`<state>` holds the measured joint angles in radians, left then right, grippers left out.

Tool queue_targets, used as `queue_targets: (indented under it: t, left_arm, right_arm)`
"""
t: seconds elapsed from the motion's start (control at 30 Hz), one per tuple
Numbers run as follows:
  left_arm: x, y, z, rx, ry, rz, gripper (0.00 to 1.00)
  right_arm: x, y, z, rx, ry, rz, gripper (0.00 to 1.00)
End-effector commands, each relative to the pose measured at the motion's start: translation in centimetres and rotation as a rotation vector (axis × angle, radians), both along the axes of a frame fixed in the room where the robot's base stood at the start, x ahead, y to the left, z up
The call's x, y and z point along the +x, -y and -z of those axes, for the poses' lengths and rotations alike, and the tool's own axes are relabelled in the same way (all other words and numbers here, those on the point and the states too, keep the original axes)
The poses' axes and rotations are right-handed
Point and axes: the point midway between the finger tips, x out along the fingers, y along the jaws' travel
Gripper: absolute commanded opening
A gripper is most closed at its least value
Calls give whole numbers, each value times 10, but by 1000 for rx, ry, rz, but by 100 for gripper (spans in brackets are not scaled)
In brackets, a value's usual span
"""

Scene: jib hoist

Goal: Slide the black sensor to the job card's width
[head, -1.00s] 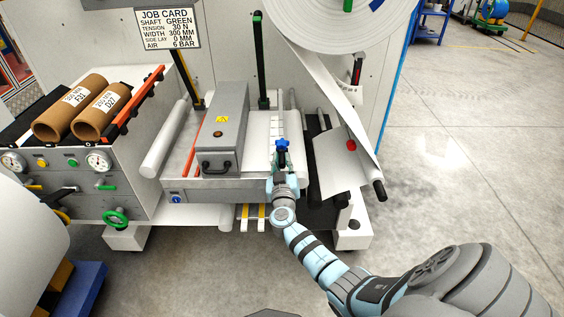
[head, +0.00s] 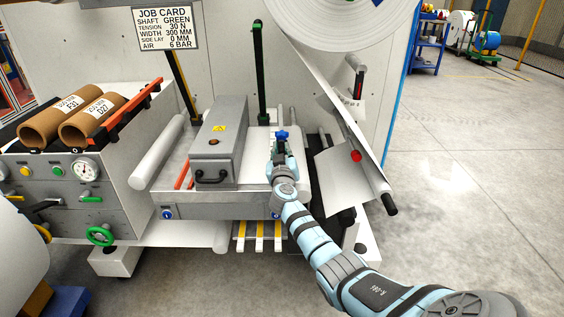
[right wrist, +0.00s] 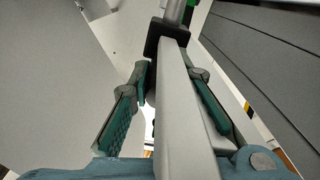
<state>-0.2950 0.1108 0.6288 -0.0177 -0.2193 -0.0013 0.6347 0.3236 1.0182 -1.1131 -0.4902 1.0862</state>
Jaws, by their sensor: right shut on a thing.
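The job card (head: 166,27) on the machine's panel reads width 300 MM, side lay 0 MM. My right gripper (head: 282,150) is over the right part of the white web table (head: 258,150), just right of the grey box. It is shut on the small black sensor, mostly hidden in the head view; a blue knob (head: 282,135) shows above the fingers. In the right wrist view, the two green-padded fingers (right wrist: 168,95) flank a long grey bar (right wrist: 182,115). A black block (right wrist: 166,38), apparently the sensor, sits at their far end. My left gripper is not in view.
A grey box with a handle (head: 218,140) stands left of the gripper. A green and black post (head: 261,75) rises behind it. The white roll (head: 335,22) and its hanging web (head: 345,180) are to the right. Open floor (head: 470,190) lies further right.

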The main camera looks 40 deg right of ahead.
Motion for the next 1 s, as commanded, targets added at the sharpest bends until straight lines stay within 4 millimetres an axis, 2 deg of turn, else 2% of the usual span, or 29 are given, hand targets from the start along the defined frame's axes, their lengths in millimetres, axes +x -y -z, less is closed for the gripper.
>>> queue_targets:
  t: [0.13, 0.17, 0.27, 0.3, 0.67, 0.77, 1.0]
  left_arm:
    - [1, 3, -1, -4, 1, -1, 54]
    - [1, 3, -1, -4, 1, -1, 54]
    - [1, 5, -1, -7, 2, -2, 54]
    - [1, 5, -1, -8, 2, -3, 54]
    - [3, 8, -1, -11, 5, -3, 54]
    - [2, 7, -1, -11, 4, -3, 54]
    - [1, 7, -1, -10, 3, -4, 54]
  right_arm:
    - [0, -1, -2, 1, 2, -1, 0]
    - [0, -1, -2, 1, 3, -1, 20]
    - [0, 0, -2, 1, 2, 0, 36]
    - [0, 0, -2, 0, 1, 0, 38]
    - [-6, -3, -1, 0, 2, 3, 38]
    - [-18, -12, -1, -1, 4, 2, 38]
    - [-69, -53, 0, 2, 0, -1, 38]
